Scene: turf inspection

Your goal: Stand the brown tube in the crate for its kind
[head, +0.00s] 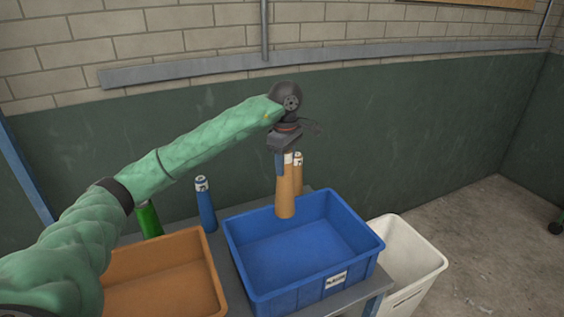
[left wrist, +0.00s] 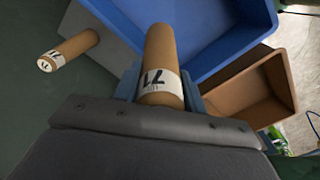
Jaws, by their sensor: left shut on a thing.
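My left gripper (head: 284,153) is shut on the upper end of a brown tube (head: 286,192) with a white label. The tube hangs nearly upright, its lower end overlapping the back rim of the blue crate (head: 252,267); its height above the crate floor is unclear. In the left wrist view the held tube (left wrist: 159,52) shows a label reading 71, with the blue crate (left wrist: 238,38) beyond it. A second brown tube (head: 298,176) stands behind the held one. The blue crate looks empty and has a small white label in front. My right gripper is out of view.
An orange-brown crate (head: 215,268) stands left of the blue crate, partly hidden by my left arm. A blue tube (head: 205,207) and a green tube (head: 149,220) stand behind it. A white bin (head: 421,275) is at the right. A wall rises behind the table.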

